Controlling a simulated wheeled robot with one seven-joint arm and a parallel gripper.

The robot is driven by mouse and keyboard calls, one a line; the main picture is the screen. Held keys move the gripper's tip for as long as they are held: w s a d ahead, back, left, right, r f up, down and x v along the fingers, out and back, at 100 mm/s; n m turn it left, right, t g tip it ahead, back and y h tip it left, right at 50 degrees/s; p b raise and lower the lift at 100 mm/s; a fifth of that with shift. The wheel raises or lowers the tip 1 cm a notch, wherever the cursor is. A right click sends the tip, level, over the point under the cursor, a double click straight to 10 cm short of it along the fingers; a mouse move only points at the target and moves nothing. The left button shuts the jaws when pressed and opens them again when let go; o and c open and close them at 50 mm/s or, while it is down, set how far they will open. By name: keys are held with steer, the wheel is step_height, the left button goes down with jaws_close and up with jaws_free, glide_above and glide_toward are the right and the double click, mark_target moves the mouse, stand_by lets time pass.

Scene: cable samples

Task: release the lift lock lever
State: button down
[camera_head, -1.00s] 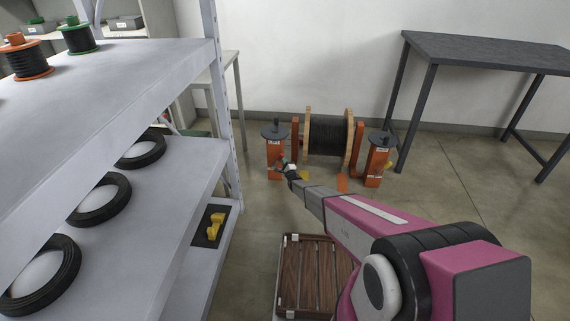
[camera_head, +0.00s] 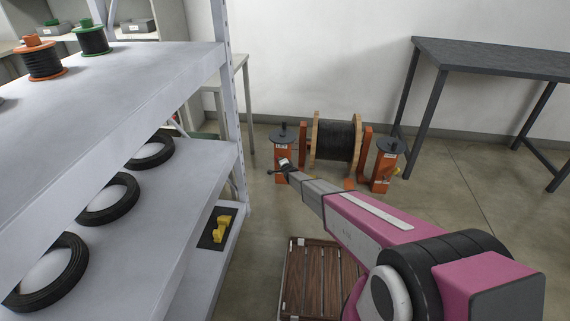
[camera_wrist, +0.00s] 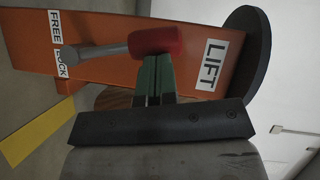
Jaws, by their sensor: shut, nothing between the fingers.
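The lift lock lever (camera_wrist: 105,50) has a grey shaft and a red knob (camera_wrist: 156,40). It lies along the orange stand (camera_wrist: 200,45), its knob pointing toward the black disc (camera_wrist: 255,50) on the stand's top. Its pivot end is near the FREE label (camera_wrist: 55,25) and partly covers the LOCK label (camera_wrist: 62,64). A LIFT label (camera_wrist: 212,62) is farther along. My gripper (camera_wrist: 154,65) is shut and empty, its green fingertips at the knob's near edge; contact cannot be told. In the head view my gripper (camera_head: 278,169) is at the left orange stand (camera_head: 282,148). The lever is not clear there.
A black cable drum (camera_head: 337,141) stands between the left stand and a right orange stand (camera_head: 384,165). A grey shelf (camera_head: 190,190) is close on the left. A wooden pallet (camera_head: 310,275) lies under my arm. A dark table (camera_head: 490,55) stands at right.

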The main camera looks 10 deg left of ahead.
steer(key=shift+w+a+f+n+g+h, duration=0.15)
steer(key=shift+a+n, duration=0.2)
steer(key=shift+a, duration=0.35)
steer(key=shift+s+a+n+g+h, duration=0.15)
steer(key=shift+a+n, duration=0.2)
steer(key=shift+a, duration=0.35)
steer(key=shift+w+a, duration=0.1)
